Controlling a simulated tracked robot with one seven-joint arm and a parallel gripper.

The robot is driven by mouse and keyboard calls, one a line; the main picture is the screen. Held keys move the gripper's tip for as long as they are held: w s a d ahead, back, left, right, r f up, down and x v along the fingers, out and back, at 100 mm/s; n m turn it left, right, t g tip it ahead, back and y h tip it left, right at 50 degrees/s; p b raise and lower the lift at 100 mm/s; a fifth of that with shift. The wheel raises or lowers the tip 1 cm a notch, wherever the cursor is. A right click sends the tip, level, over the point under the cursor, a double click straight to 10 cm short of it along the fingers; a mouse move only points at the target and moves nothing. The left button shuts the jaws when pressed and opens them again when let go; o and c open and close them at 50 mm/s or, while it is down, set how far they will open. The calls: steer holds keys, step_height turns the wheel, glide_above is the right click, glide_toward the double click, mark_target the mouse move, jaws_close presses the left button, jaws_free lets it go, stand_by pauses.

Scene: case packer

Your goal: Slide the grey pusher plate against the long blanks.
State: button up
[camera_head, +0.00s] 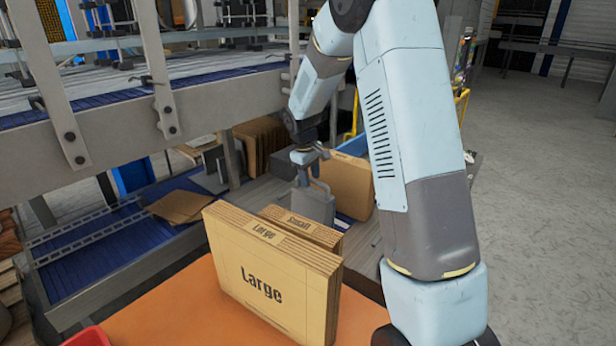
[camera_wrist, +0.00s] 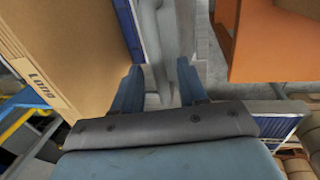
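The grey pusher plate (camera_head: 317,205) stands upright behind the Small blanks in the head view. My gripper (camera_head: 308,168) is at its top. In the wrist view my two blue fingers (camera_wrist: 160,78) stand part-way apart, with a grey upright part of the plate (camera_wrist: 168,25) filling the space between them. The long blanks (camera_head: 347,187) are a brown upright stack just right of the plate in the head view. They fill the left of the wrist view (camera_wrist: 75,50), with a printed label on their edge. A narrow gap shows between plate and blanks.
Large blanks (camera_head: 265,275) and Small blanks (camera_head: 310,232) stand upright in front of the plate, by an orange surface (camera_head: 165,310). A conveyor frame (camera_head: 200,105) runs above at the left. A flat brown blank (camera_head: 182,206) lies at left. Open floor (camera_head: 545,180) is at right.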

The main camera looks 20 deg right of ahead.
jaws_close()
stand_by(0.4)
